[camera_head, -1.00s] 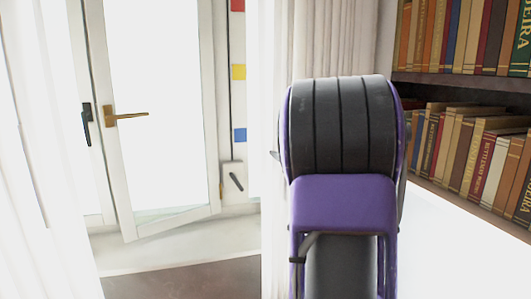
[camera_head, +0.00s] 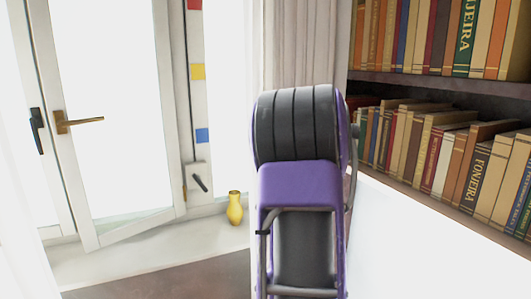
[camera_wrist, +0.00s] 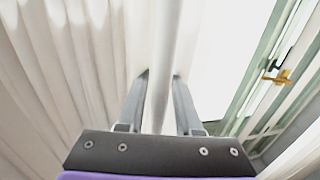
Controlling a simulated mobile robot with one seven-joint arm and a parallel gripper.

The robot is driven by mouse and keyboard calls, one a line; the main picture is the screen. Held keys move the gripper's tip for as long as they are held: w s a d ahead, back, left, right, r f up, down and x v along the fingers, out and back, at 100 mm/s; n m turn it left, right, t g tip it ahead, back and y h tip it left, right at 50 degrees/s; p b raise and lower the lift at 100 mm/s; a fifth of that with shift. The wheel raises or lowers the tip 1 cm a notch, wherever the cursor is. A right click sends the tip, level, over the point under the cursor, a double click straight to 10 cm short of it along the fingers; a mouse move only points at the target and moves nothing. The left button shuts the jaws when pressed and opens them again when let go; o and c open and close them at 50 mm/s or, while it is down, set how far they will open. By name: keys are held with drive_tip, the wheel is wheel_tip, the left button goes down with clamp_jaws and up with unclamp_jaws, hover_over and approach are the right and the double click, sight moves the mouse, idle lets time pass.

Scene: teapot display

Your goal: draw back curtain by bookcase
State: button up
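The pale curtain by the bookcase (camera_head: 305,45) hangs behind my arm, just left of the bookcase (camera_head: 349,40). In the wrist view the curtain (camera_wrist: 95,55) fills the left and middle with long folds. My gripper (camera_wrist: 161,78) has one finger on each side of a white fold, which runs between them. In the head view the fingers are hidden behind my purple and black arm.
A glazed door (camera_head: 110,110) with a brass handle stands ajar at left. A yellow vase (camera_head: 235,208) stands on the sill close to the curtain's edge. Another white curtain (camera_head: 20,215) hangs at far left. A white surface (camera_head: 420,250) lies below the bookcase.

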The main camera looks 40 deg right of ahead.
drive_tip(key=shift+o, duration=0.9)
drive_tip(key=shift+s, duration=0.15)
drive_tip(key=s+a, duration=0.1)
drive_tip(key=s, duration=1.6)
drive_tip(key=shift+a+b, duration=0.2)
drive_tip(key=shift+b, duration=0.25)
